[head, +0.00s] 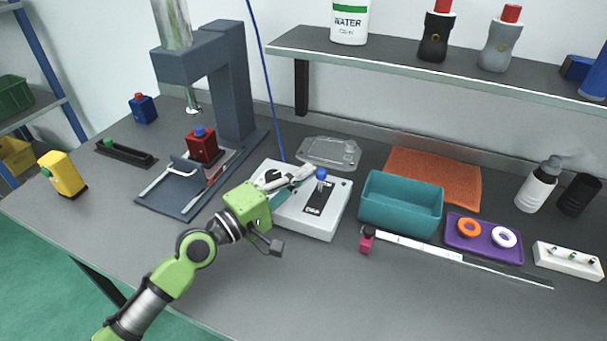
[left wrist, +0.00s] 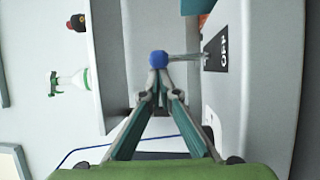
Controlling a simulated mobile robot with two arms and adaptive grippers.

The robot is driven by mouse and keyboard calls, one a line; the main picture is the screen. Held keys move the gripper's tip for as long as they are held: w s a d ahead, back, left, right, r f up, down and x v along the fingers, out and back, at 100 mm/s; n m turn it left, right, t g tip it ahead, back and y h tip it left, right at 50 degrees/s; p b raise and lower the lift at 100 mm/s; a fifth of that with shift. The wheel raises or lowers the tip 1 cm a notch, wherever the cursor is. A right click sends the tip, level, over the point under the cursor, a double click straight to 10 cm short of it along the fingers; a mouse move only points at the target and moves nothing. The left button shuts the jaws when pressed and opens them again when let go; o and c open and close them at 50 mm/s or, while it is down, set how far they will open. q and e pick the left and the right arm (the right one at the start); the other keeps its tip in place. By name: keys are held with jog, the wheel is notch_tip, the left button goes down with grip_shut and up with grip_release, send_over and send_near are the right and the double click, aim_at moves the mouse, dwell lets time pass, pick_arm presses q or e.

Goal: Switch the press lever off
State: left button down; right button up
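The press lever is a thin grey rod with a blue knob (head: 320,173), standing up from a black plate on a white control box (head: 300,222). The plate bears white lettering too small to read surely. In the left wrist view the blue knob (left wrist: 158,59) sits just beyond the fingertips, with its rod running right to the black plate (left wrist: 216,50). My left gripper (head: 312,171) reaches over the box from the left, its tips close beside the knob. Its fingers (left wrist: 157,78) converge to nearly touching, with nothing clearly between them. Contact with the knob cannot be told. My right gripper is not in view.
The blue-grey press (head: 235,85) with a red block (head: 203,146) stands left of the box. A teal bin (head: 400,220) is close on the right, and a clear tray (head: 328,152) lies behind. A shelf (head: 420,68) overhangs the back. The front of the table is clear.

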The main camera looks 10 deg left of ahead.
pick_arm(q)
jog(key=shift+s+d+f, duration=0.15)
jog(key=shift+s+f, duration=0.15)
jog(key=shift+s, duration=0.35)
jog(key=shift+w, duration=0.1)
jog(key=v, duration=1.2)
jog(key=shift+r, duration=0.1)
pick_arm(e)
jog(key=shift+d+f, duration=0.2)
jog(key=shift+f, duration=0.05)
